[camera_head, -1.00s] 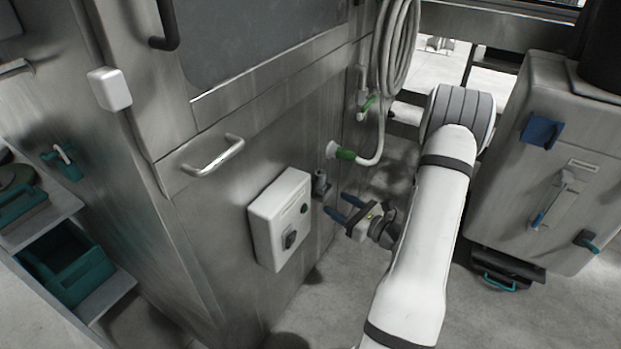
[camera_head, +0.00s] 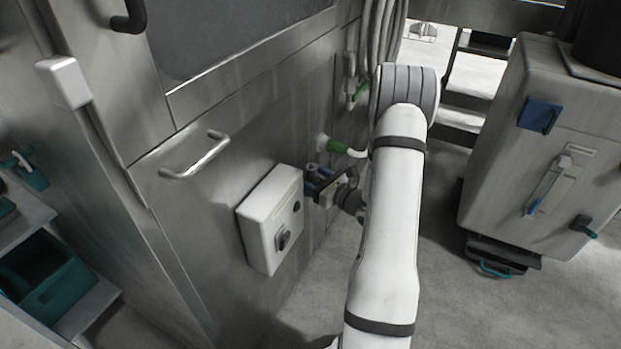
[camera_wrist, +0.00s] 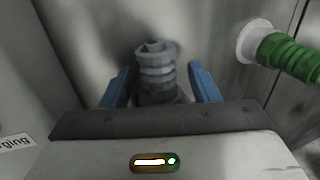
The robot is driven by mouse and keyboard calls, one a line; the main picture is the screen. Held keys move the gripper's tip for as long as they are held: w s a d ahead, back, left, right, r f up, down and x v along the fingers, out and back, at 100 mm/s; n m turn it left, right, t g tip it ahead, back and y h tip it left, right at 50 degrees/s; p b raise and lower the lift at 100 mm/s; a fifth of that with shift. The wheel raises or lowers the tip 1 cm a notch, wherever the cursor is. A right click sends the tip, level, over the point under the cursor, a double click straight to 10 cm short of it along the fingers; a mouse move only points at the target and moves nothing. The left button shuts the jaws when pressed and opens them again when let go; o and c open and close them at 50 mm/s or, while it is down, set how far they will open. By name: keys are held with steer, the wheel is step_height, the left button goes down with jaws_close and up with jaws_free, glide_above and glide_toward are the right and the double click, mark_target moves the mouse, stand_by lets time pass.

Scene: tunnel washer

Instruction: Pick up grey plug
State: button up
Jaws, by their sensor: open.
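The grey plug (camera_wrist: 156,70) is a ribbed grey fitting on the steel wall panel. In the wrist view it stands between the two blue fingers of my gripper (camera_wrist: 160,86), with a visible gap on each side. In the head view the plug (camera_head: 312,170) is small and partly hidden by my gripper (camera_head: 313,181), just right of the white box. My gripper is open around the plug and does not visibly touch it. The plug's base is hidden behind the gripper body in the wrist view.
A white switch box (camera_head: 270,220) is close on the left of the gripper. A green hose connector (camera_head: 341,147) sits on the wall just right and above; it also shows in the wrist view (camera_wrist: 288,58). A grey cabinet (camera_head: 545,150) stands right. Floor between is clear.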

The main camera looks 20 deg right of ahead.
steer(key=c, duration=1)
steer(key=shift+o, duration=0.2)
